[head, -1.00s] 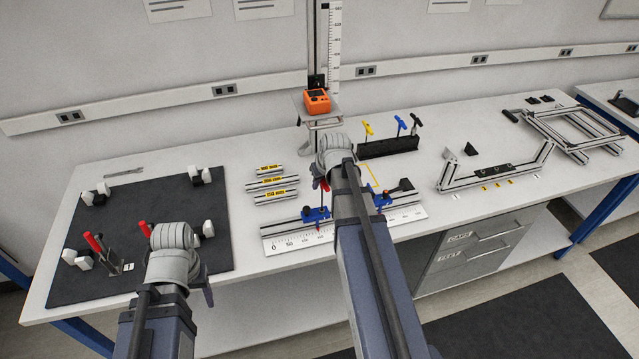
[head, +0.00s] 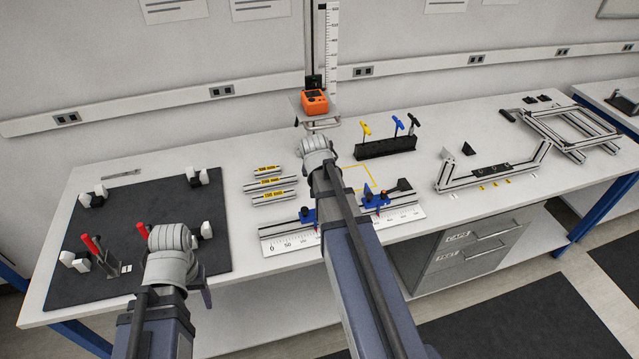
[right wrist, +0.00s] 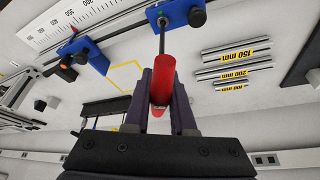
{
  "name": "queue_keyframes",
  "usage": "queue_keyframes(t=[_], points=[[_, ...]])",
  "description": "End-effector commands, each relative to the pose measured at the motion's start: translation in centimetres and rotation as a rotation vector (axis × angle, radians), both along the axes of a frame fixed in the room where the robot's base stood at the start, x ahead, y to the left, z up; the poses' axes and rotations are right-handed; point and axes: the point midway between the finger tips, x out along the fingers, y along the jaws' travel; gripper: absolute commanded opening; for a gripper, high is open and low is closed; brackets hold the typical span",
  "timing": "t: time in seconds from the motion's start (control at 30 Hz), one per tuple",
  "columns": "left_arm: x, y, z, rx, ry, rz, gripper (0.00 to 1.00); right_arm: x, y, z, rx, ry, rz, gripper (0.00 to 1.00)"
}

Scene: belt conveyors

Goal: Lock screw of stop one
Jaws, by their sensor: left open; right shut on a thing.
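My right gripper (right wrist: 162,110) is shut on the red handle (right wrist: 162,80) of a thin dark driver. In the right wrist view the driver's shaft (right wrist: 162,42) runs to a small screw on a blue stop (right wrist: 178,14). I cannot tell whether its tip is seated. This stop also shows in the head view (head: 307,215), on the left part of the ruler rail. A second blue stop (head: 374,198) stands further right; it also shows in the right wrist view (right wrist: 88,54). In the head view my right wrist hides its gripper and the driver. My left gripper (head: 206,296) is open and empty near the bench front.
A white ruler (head: 285,243) lies along the bench front. Labelled profiles (head: 270,183) lie behind it. A dark mat (head: 130,255) with white blocks and red-handled tools is at left. A black holder (head: 385,148) with yellow, blue and black keys stands at the back.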

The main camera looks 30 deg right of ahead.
Motion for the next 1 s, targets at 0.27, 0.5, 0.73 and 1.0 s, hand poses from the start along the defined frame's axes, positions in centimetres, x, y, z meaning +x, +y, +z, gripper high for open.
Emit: queue_keyframes(t=[0.27, 0.5, 0.73, 1.0], points=[[0.0, 0.0, 0.0, 0.0, 0.0, 0.0, 0.61, -0.04, -0.07, 0.01, 0.0, -0.001, -0.048, 0.0], [0.0, 0.0, 0.0, 0.0, 0.0, 0.0, 0.61, 0.03, -0.04, 0.0, 0.001, -0.001, -0.118, 0.0], [0.0, 0.0, 0.0, 0.0, 0.0, 0.0, 0.61, -0.16, -0.27, 0.0, 0.0, 0.001, -0.4, 0.0], [0.0, 0.0, 0.01, 0.0, 0.0, 0.0, 0.61, -0.35, -0.26, 0.01, 0.001, 0.0, -0.306, 0.0]])
